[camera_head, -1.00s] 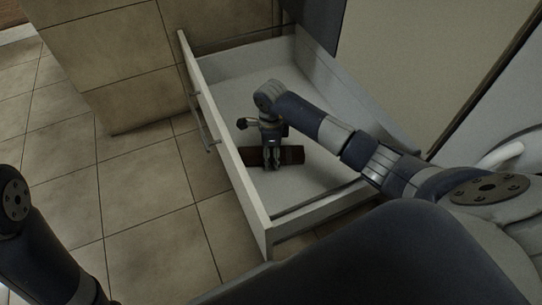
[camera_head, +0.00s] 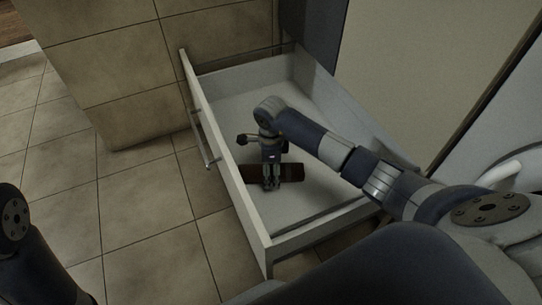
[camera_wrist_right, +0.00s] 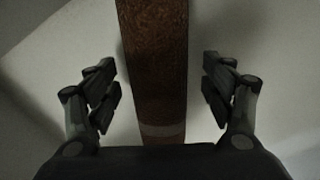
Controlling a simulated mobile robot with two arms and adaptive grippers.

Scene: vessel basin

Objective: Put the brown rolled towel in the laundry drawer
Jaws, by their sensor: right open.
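The brown rolled towel (camera_head: 292,173) lies inside the open white laundry drawer (camera_head: 227,178), near its front end in the head view. My right gripper (camera_head: 271,186) is over the towel, reaching down into the drawer. In the right wrist view the towel (camera_wrist_right: 156,70) runs between the two spread fingers of my right gripper (camera_wrist_right: 160,90), with a gap on each side. The gripper is open and touches the towel on neither side there. Part of the towel is hidden behind the gripper in the head view. My left gripper is not in view; only part of my left arm shows.
The drawer's front panel with its bar handle (camera_head: 206,143) stands to the left. A tiled wall (camera_head: 105,60) is at the back left, and tiled floor (camera_head: 150,235) is free in front. The drawer's far part is empty.

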